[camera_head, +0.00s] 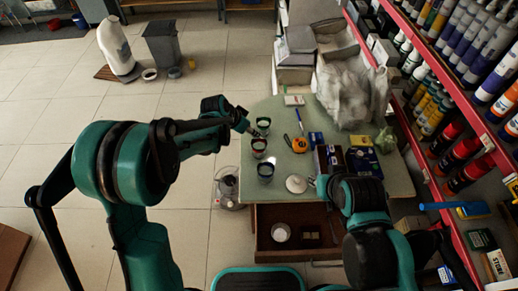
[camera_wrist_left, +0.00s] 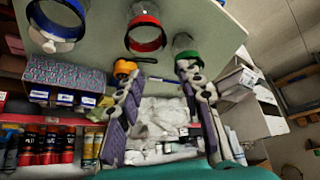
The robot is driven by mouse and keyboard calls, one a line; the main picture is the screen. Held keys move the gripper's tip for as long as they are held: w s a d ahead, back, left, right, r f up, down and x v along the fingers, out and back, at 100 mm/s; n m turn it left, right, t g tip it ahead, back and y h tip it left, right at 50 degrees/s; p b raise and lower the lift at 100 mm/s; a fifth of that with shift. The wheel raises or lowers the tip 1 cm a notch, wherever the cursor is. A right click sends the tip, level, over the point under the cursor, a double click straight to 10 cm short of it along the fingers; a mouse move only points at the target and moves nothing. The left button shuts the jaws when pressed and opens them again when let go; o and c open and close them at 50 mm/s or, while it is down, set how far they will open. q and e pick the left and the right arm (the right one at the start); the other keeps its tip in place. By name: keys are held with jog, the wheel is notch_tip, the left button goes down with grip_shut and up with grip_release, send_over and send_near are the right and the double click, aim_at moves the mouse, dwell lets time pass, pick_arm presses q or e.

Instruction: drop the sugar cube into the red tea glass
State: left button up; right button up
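The red-rimmed tea glass (camera_head: 259,147) stands on the light green table, between a green-rimmed glass (camera_head: 263,122) and a blue-rimmed glass (camera_head: 265,170). In the left wrist view the red glass (camera_wrist_left: 146,33) is at top middle, the blue (camera_wrist_left: 57,25) left of it and the green (camera_wrist_left: 186,50) right. My left gripper (camera_head: 254,130) is just left of the glasses, near the red and green ones. In its wrist view its fingers (camera_wrist_left: 160,75) are apart, with no cube visible between them. I cannot make out a sugar cube. My right gripper (camera_head: 319,184) is near the table's right front, its fingers unclear.
An orange tape measure (camera_head: 299,145), a white lid-like disc (camera_head: 296,184) and boxes (camera_head: 329,158) lie on the table. Below is an open drawer (camera_head: 267,250) holding a white round item. A red shelf of bottles (camera_head: 440,100) stands right, with a clear bag (camera_head: 345,93) behind.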

pick_arm(q)
jog(key=v, duration=1.1)
jog(key=shift+s+r, duration=0.15)
jog(key=shift+a, duration=0.1)
jog(key=s+a+n+t+y, duration=0.1)
jog(key=s+a+n, duration=0.3)
jog(key=s, duration=0.7)
jog(key=s+a+r+n+t+y, duration=0.1)
jog(key=s+a+n+y, duration=0.2)
jog(key=s+a+n, duration=0.2)
jog(key=s+a, duration=0.3)
jog(key=s, duration=0.3)
jog(key=shift+s+a+r+t+y, duration=0.15)
jog(key=shift+s+r+t+y, duration=0.1)
jog(key=shift+s+t+y, duration=0.1)
